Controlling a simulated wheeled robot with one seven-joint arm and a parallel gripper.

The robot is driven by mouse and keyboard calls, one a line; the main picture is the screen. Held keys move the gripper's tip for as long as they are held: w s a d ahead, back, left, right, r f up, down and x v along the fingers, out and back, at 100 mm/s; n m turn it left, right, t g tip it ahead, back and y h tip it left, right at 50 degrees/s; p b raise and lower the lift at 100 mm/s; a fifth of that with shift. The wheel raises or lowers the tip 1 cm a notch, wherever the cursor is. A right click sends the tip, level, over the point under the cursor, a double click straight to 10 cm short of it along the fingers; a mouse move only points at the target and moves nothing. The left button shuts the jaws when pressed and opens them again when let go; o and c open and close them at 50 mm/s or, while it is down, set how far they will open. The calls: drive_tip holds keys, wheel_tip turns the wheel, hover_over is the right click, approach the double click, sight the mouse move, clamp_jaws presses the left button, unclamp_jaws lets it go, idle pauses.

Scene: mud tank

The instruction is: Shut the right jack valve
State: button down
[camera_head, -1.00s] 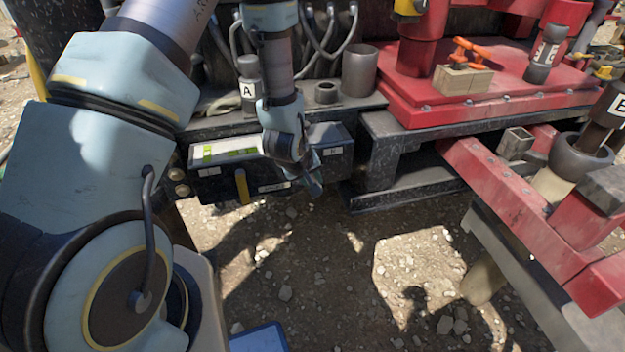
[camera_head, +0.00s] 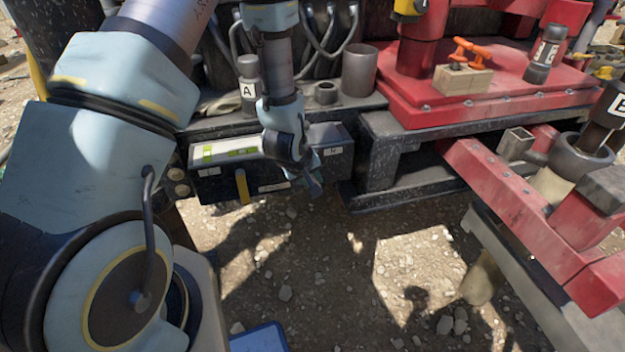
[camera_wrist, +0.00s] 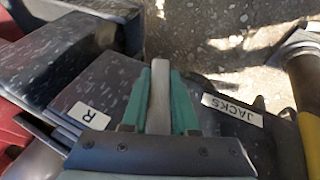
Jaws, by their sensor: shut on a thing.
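The valve box (camera_head: 333,151) is a dark box on the front of the machine, at the middle left of the head view. In the wrist view its face carries a JACKS label (camera_wrist: 232,110) and an R label (camera_wrist: 90,116). My gripper (camera_wrist: 160,85) has its green fingers closed on a grey lever, the right jack valve handle (camera_wrist: 159,72), beside the R label. In the head view my gripper (camera_head: 311,181) is at the right front of the box and hides that lever. A yellow lever (camera_head: 242,187) hangs at the left of the box front.
A red deck (camera_head: 480,98) with a wooden block (camera_head: 463,80) lies at the right. A red beam (camera_head: 500,190) juts forward at right. Gravel ground below is open.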

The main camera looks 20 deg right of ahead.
drive_tip(key=shift+a+m+y+p, duration=0.3)
drive_tip(key=shift+a+y+p, duration=0.2)
drive_tip(key=shift+y+p, duration=0.65)
drive_tip(key=shift+w+a+f+y+p, duration=0.1)
drive_tip(key=shift+a+f+y+p, duration=0.1)
drive_tip(key=shift+a+y+p, duration=0.5)
drive_tip(key=shift+d+y, duration=0.2)
drive_tip(key=shift+y, duration=0.05)
drive_tip(key=c, duration=0.7)
unclamp_jaws()
drive_tip(key=shift+d+t, duration=0.1)
drive_tip(key=shift+t, duration=0.2)
drive_tip(key=v, duration=1)
drive_tip(key=shift+r, duration=0.4)
